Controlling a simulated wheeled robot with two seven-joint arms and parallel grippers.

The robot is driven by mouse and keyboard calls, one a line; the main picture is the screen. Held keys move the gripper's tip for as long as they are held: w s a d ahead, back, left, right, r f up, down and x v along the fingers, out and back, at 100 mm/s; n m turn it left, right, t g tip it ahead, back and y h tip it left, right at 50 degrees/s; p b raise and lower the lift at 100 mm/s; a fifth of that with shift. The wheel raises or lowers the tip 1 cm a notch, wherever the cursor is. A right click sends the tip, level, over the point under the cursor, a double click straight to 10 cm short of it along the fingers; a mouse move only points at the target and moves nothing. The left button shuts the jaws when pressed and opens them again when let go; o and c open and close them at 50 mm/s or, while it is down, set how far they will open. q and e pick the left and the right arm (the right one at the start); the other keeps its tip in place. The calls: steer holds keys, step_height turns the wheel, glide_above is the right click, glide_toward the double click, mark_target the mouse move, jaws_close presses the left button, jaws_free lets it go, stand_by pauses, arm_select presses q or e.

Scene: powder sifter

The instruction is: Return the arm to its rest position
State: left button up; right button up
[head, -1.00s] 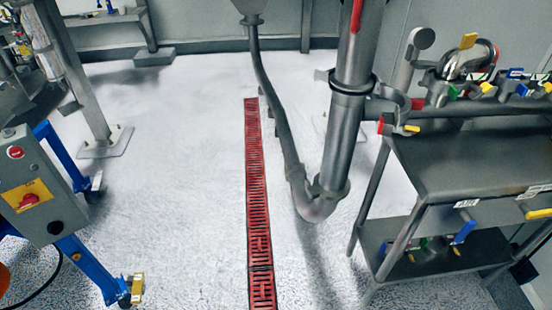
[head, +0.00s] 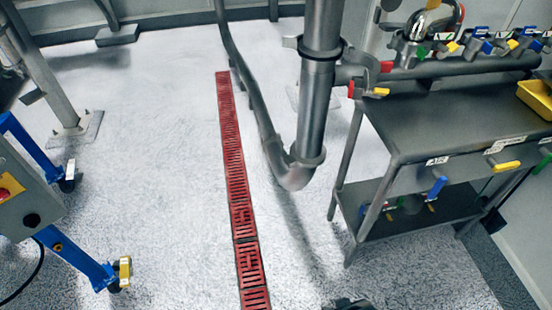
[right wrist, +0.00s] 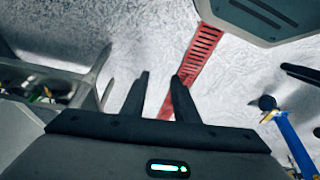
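My right gripper (right wrist: 160,88) shows in the right wrist view, its two dark fingers standing apart with nothing between them. Floor and part of the red drain grate lie beyond the fingers. In the head view a small dark part (head: 350,303) shows at the bottom edge; it looks like a piece of my arm, but too little shows to be sure. I cannot make out my left gripper in either view.
The red drain grate (head: 236,190) runs along open floor. A vertical steel pipe (head: 318,100) stands right of it. A steel table (head: 450,118) with valves and a yellow bin (head: 537,97) is at the right. A blue-legged stand (head: 78,262) with a grey control box is at the left.

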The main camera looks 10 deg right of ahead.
arm_select(q)
steer(key=shift+w+d+r+t, duration=0.2)
steer(key=shift+w+d+t, duration=0.1)
steer(key=shift+w+d, duration=0.1)
arm_select(e)
steer(key=s+a+f+t, duration=0.1)
steer(key=s+f, duration=0.2)
steer(key=f, duration=1.3)
steer(key=shift+a+f+y, duration=0.2)
steer(key=shift+f+y, duration=0.1)
steer(key=shift+f, duration=0.05)
arm_select(q)
steer(key=shift+s, duration=0.1)
arm_select(e)
steer(key=shift+s, duration=0.1)
arm_select(q)
steer(key=shift+s, duration=0.3)
steer(key=shift+w, duration=0.1)
steer(key=shift+s+f, duration=0.1)
steer(key=shift+s, duration=0.2)
